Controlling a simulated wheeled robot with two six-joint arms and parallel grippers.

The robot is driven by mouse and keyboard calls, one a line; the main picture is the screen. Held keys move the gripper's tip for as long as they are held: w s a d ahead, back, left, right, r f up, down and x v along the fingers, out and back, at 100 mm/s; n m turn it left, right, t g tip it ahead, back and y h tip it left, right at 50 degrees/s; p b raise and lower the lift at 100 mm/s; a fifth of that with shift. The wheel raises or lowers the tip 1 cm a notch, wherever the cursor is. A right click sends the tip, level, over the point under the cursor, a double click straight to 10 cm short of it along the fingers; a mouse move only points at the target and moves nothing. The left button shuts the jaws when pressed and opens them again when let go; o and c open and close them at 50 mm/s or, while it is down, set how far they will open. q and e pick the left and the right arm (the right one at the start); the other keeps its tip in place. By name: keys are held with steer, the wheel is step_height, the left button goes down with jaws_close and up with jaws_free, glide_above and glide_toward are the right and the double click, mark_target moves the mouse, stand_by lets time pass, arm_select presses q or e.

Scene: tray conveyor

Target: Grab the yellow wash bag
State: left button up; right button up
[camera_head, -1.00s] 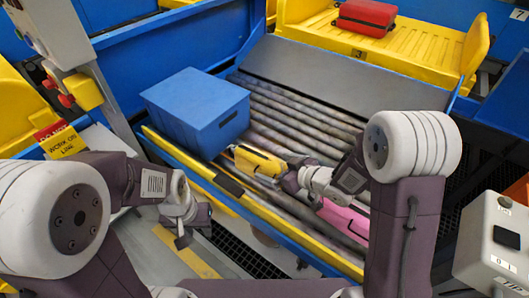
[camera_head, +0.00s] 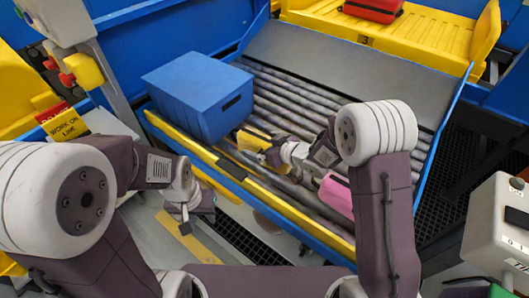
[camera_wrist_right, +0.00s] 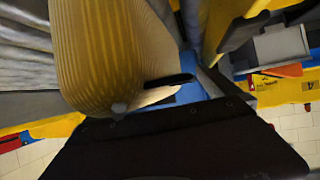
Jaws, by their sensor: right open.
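The yellow wash bag (camera_head: 250,137) lies on the roller bed, beside the right end of the blue box, partly hidden by my right gripper. In the right wrist view a ribbed yellow bag (camera_wrist_right: 100,50) fills the upper left, very close to the camera. My right gripper (camera_head: 268,154) is open and right at the bag; whether its fingers are around the bag or touching it cannot be told. My left gripper (camera_head: 187,220) hangs low in front of the conveyor's yellow edge, away from the bag; its jaw opening is not clear.
A blue box (camera_head: 195,95) stands on the rollers left of the bag. A pink item (camera_head: 338,194) lies to the right, partly behind my right arm. A red case (camera_head: 373,9) sits in a yellow tray (camera_head: 420,35) at the back. Bare rollers (camera_head: 290,95) lie behind the bag.

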steer(key=shift+s, duration=0.1)
steer(key=shift+r, duration=0.1)
steer(key=c, duration=1.7)
steer(key=shift+r, duration=0.1)
steer(key=shift+c, duration=0.2)
step_height(320, 180, up, 28)
steer(key=p, duration=1.5)
steer(key=shift+c, duration=1.1)
